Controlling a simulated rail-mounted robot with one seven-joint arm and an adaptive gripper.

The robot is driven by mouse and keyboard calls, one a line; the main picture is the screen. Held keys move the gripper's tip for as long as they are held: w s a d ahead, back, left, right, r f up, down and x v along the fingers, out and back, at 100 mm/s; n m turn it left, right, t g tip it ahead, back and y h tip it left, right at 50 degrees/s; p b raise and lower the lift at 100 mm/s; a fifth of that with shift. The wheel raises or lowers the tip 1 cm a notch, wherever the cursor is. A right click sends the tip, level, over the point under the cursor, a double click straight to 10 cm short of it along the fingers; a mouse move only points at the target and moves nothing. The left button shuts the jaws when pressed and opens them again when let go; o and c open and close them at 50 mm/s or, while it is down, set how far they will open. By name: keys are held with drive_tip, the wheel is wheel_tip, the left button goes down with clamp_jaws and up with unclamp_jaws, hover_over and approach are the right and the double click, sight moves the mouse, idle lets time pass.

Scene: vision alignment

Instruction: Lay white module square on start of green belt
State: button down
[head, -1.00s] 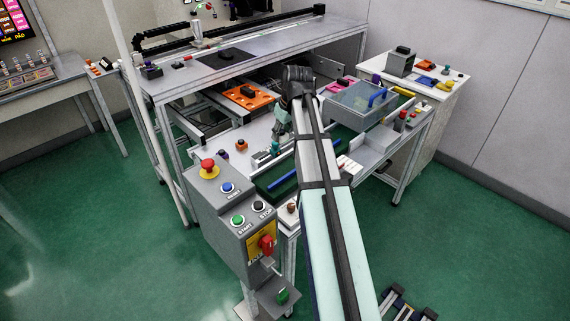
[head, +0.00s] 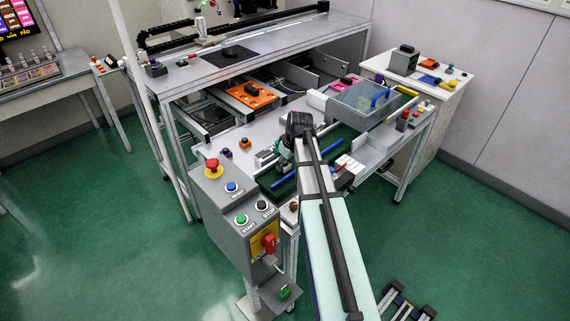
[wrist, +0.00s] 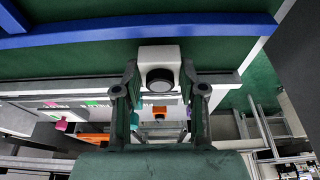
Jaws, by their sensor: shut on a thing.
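The white module (wrist: 160,55), a small white block with a round black knob, sits between the two fingers of my gripper (wrist: 160,82) in the wrist view. My gripper is shut on it. The green belt (wrist: 75,68) lies beyond it, with a blue rail (wrist: 90,33) across; I cannot tell whether the module touches the belt. In the head view my gripper (head: 284,156) is near the front end of the green belt (head: 283,190), partly hidden by my arm. The module cannot be made out there.
A grey control box (head: 235,215) with an emergency stop (head: 213,167) stands close to the belt's front left. An orange plate (head: 250,95) lies behind. Blue rails (head: 320,155) run along the belt.

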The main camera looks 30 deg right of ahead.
drive_tip(key=shift+f, duration=0.45)
drive_tip(key=shift+f, duration=0.1)
drive_tip(key=c, duration=0.7)
unclamp_jaws()
drive_tip(key=shift+o, duration=0.2)
drive_tip(key=b+v, duration=0.2)
drive_tip(key=v, duration=1)
drive_tip(key=shift+s, duration=0.1)
